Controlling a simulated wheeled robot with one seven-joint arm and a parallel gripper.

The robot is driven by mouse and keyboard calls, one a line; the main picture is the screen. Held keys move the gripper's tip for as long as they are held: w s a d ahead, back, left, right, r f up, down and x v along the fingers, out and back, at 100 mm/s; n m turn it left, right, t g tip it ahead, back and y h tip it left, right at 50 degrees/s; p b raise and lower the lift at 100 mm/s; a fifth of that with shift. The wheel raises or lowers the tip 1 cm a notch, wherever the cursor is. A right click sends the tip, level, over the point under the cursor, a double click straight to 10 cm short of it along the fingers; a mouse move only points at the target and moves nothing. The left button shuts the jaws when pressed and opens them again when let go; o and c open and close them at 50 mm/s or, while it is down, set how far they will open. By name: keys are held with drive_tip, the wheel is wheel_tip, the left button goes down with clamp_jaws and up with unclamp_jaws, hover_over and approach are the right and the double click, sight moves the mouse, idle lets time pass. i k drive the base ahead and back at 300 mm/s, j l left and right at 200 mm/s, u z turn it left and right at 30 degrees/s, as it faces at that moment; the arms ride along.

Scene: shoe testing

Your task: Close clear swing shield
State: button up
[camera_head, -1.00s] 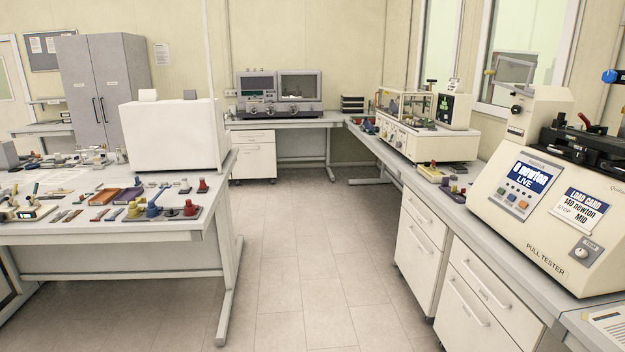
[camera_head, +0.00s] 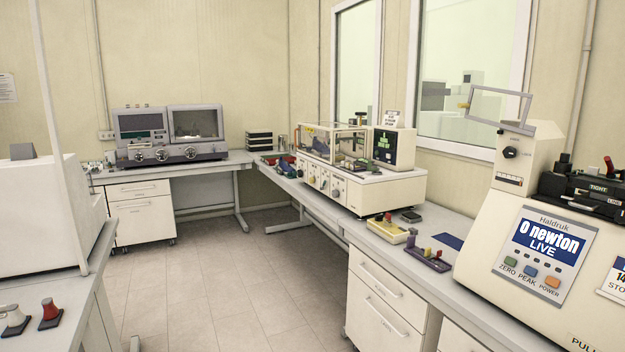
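A clear panel in a grey frame (camera_head: 501,91) stands tilted up at the top of the cream pull tester (camera_head: 480,238), on the right. It looks like the swing shield, raised and swung away from the black clamp parts (camera_head: 585,190). A small orange knob sits at its left edge. A second machine (camera_head: 372,190) on the same bench has a clear-walled box (camera_head: 335,143) on top; I cannot tell whether its cover is open. My gripper and arm are not in view.
A long grey bench (camera_head: 425,268) with white drawers runs along the right wall. A yellow box (camera_head: 387,230) and a purple block (camera_head: 428,260) lie near its front edge. A table with a white cabinet (camera_head: 45,215) stands at left. The tiled floor (camera_head: 225,300) between is clear.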

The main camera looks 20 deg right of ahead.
sight(525, 129)
drive_tip(key=i+j+z, duration=0.1)
drive_tip(key=i+z, duration=0.25)
drive_tip(key=i, duration=0.2)
drive_tip(key=i+j+z, duration=0.25)
drive_tip(key=i+z, duration=0.15)
drive_tip(key=i, duration=0.15)
drive_tip(key=i+j+z, duration=0.1)
drive_tip(key=i+z, duration=0.15)
drive_tip(key=z, duration=0.2)
drive_tip(key=i+j+z, duration=0.25)
drive_tip(key=z, duration=0.2)
drive_tip(key=i+j+z, duration=0.2)
drive_tip(key=z, duration=0.25)
drive_tip(key=i+j+z, duration=0.15)
drive_tip(key=j+z, duration=0.3)
drive_tip(key=i+j+z, duration=0.2)
drive_tip(key=j+z, duration=0.25)
drive_tip(key=k+j, duration=0.05)
drive_tip(key=j, duration=0.05)
